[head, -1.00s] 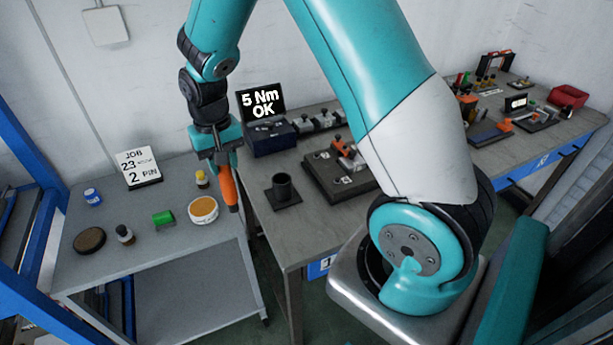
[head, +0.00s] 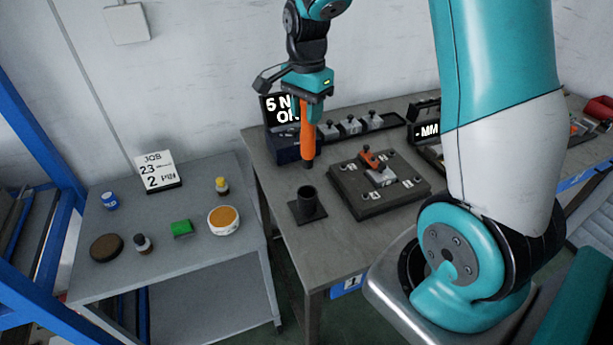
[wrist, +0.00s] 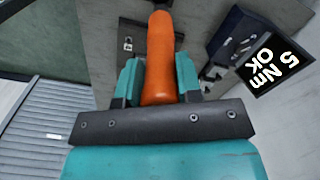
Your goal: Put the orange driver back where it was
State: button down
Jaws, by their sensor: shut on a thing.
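My gripper (head: 308,100) is shut on the orange driver (head: 307,135), which hangs upright with its dark tip pointing down. In the head view the driver's tip is just above the black round holder (head: 307,199) on its square base, apart from it. The holder is an empty upright cup at the left part of the bench. In the wrist view the orange driver (wrist: 159,60) is between the teal fingers, and its lower end and the holder are hidden.
A dark box with a display (head: 283,108) stands behind the driver, partly covered by it. A dark fixture plate (head: 380,190) with an orange clamp lies right of the holder. The grey side table (head: 205,260) at left carries several small items.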

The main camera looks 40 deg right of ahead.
aim_at(306, 165)
notch_tip(306, 165, down, 15)
jog(key=shift+f+p, duration=0.15)
jog(key=shift+p, duration=1.1)
jog(key=shift+f, duration=0.25)
jog(key=c, duration=0.8)
grip_release()
jog(key=shift+r, duration=0.1)
jog(key=shift+r, duration=0.1)
